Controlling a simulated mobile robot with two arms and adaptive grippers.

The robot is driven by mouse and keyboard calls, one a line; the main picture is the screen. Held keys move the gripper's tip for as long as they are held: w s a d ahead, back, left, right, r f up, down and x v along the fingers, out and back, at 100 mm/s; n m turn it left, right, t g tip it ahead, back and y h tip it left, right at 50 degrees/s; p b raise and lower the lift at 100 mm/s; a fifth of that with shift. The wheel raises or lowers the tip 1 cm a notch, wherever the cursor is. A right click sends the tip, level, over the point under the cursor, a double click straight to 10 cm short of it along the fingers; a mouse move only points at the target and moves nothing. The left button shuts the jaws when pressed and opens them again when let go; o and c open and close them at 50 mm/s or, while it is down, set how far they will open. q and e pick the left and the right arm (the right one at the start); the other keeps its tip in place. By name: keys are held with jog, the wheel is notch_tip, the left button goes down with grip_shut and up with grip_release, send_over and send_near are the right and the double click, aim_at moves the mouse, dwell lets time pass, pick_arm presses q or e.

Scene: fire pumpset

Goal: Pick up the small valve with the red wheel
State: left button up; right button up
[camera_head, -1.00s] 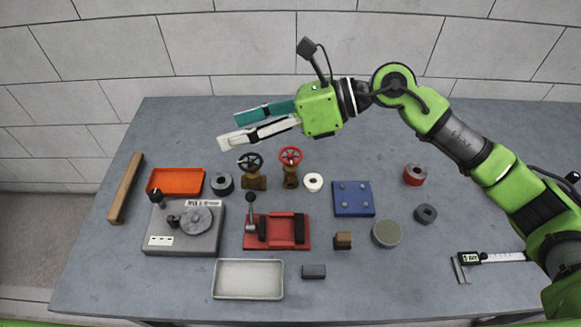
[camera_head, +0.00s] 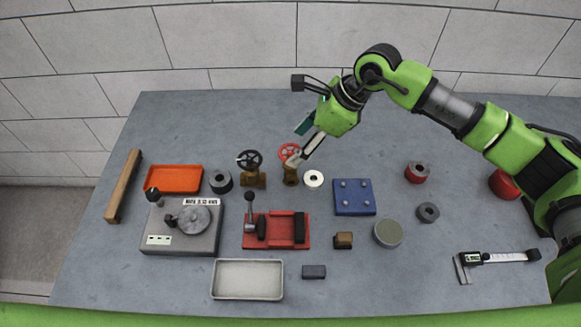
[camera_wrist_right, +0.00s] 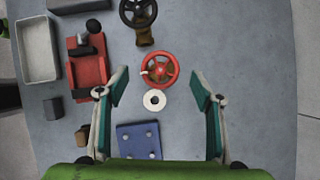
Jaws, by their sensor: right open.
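The small valve with the red wheel (camera_head: 290,153) stands upright on the grey table, its brass body (camera_head: 290,177) below the wheel. In the head view my right gripper (camera_head: 297,145) is just above and beside it, covering part of the wheel. In the right wrist view the red wheel (camera_wrist_right: 159,71) shows whole, ahead of and between the two spread fingers of my right gripper (camera_wrist_right: 158,90). The right gripper is open and empty. A similar valve with a black wheel (camera_head: 250,160) stands to its left. My left gripper is not in view.
A white ring (camera_head: 313,179) lies close to the right of the red-wheel valve. A blue plate (camera_head: 354,197), a red vise-like fixture (camera_head: 277,230) and a dark ring (camera_head: 221,181) are nearby.

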aim_at(292, 151)
jog(key=p+x, duration=0.2)
jog(key=x, duration=0.3)
jog(key=shift+d+f, duration=0.1)
jog(key=shift+d, duration=0.05)
jog(key=shift+f, duration=0.2)
jog(key=c, duration=1.6)
jog(key=shift+r, duration=0.1)
grip_shut()
